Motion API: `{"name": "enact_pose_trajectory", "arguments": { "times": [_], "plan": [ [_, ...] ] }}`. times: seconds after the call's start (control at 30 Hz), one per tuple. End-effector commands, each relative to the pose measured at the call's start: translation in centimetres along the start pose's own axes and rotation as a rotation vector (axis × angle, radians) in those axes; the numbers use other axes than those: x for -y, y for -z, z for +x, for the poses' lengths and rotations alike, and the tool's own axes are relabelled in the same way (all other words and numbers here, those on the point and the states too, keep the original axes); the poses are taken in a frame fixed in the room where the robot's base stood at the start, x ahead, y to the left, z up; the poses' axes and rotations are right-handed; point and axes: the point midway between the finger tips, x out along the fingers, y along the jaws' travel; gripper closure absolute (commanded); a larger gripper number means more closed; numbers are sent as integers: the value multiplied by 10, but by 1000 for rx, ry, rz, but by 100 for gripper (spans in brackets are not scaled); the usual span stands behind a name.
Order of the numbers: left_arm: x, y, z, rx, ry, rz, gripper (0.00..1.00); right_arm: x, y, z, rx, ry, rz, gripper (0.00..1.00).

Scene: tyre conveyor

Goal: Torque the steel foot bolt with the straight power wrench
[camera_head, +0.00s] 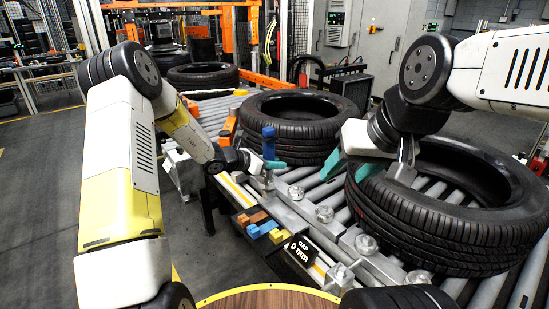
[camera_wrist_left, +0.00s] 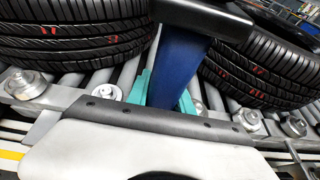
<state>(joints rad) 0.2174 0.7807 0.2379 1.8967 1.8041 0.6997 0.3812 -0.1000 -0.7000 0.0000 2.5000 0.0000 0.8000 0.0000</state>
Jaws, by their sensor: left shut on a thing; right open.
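My left gripper (camera_head: 268,164) is shut on the straight power wrench (camera_head: 269,143), a blue upright tool with a dark top. In the left wrist view the wrench's blue body (camera_wrist_left: 176,70) stands between the teal fingertips of my left gripper (camera_wrist_left: 163,92). The wrench is over the conveyor's near rail, its lower end near a silver fitting; whether it sits on a bolt cannot be told. Several steel bolts with round washers line the rail, one (camera_head: 324,213) to the right of the wrench. My right gripper (camera_head: 353,165) is open, teal fingers apart, by the right tyre.
A tyre (camera_head: 291,130) lies behind the wrench and another (camera_head: 450,225) lies at right, both on the conveyor rollers (camera_head: 335,182). A black sign (camera_head: 300,248) reads "GAP 0 mm". Orange, blue (camera_head: 262,230) and yellow blocks sit beside the rail. Floor at left is clear.

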Motion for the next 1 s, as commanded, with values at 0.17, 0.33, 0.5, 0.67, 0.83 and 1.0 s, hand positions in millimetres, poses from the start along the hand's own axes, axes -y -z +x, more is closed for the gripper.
{"name": "enact_pose_trajectory", "arguments": {
  "times": [0.17,0.33,0.5,0.67,0.83,1.0],
  "plan": [
    [0,1,1,3,0,1,100,0,0,0,0,0,0,44],
    [0,3,2,3,0,1,100,0,0,0,0,0,0,44],
    [0,5,3,2,0,1,100,0,0,0,0,0,0,44],
    [0,7,3,2,0,1,100,0,0,0,0,0,0,44],
    [0,7,4,2,0,1,100,0,0,0,0,0,0,44],
    [0,8,4,1,0,1,100,0,0,0,0,0,0,44]
  ]
}}
